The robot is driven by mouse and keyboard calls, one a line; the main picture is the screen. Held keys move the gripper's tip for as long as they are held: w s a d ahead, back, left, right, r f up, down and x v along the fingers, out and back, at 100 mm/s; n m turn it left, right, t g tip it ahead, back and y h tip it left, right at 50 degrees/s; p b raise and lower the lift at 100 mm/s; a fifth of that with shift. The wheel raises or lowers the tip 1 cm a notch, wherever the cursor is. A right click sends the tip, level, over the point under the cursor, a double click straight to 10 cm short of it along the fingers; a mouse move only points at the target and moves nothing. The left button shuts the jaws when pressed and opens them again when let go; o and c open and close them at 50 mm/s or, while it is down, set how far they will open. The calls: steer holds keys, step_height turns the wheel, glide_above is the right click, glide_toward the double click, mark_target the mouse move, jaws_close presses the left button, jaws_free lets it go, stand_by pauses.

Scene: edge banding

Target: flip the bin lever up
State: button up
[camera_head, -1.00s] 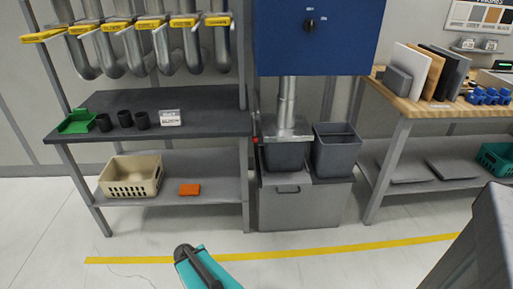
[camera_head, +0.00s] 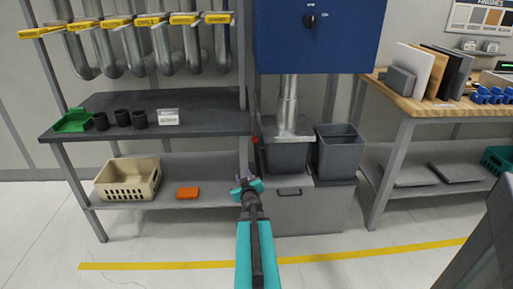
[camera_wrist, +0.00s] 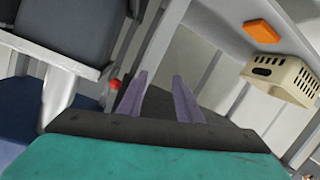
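A small red knob (camera_head: 255,139), apparently the tip of the bin lever, shows at the left side of the stand, beside the grey bin (camera_head: 284,158) under the duct. In the wrist view the red knob (camera_wrist: 115,85) is just left of my fingers, apart from them; its lever arm is too small to make out. My gripper (camera_head: 242,181) is in front of the stand's left edge and appears lower than the knob in the head view. In the wrist view my gripper (camera_wrist: 160,77) has its two purple fingers apart, with nothing between them.
A second grey bin (camera_head: 339,152) stands right of the first on the grey cabinet (camera_head: 300,212). A shelf (camera_head: 215,190) at left carries a beige crate (camera_head: 128,181) and an orange block (camera_head: 188,193). A wooden workbench (camera_head: 400,90) stands at right. The floor in front is clear.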

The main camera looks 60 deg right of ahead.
mark_target(256, 141)
steer(key=s+d+r+n+t+h+b, duration=0.1)
steer(key=s+d+r+t, duration=0.1)
steer(key=s+d+r, duration=0.4)
steer(key=shift+s+r+b, duration=0.15)
steer(key=shift+r+b, duration=0.15)
steer(key=shift+r, duration=0.6)
steer(key=shift+d, duration=0.2)
steer(key=shift+r+b+x, duration=0.15)
steer(key=shift+b+x, duration=0.25)
steer(key=shift+x, duration=3)
steer(key=shift+r+b+x, duration=0.1)
steer(key=shift+b+x, duration=0.25)
steer(key=shift+x, duration=3.05)
jaws_close()
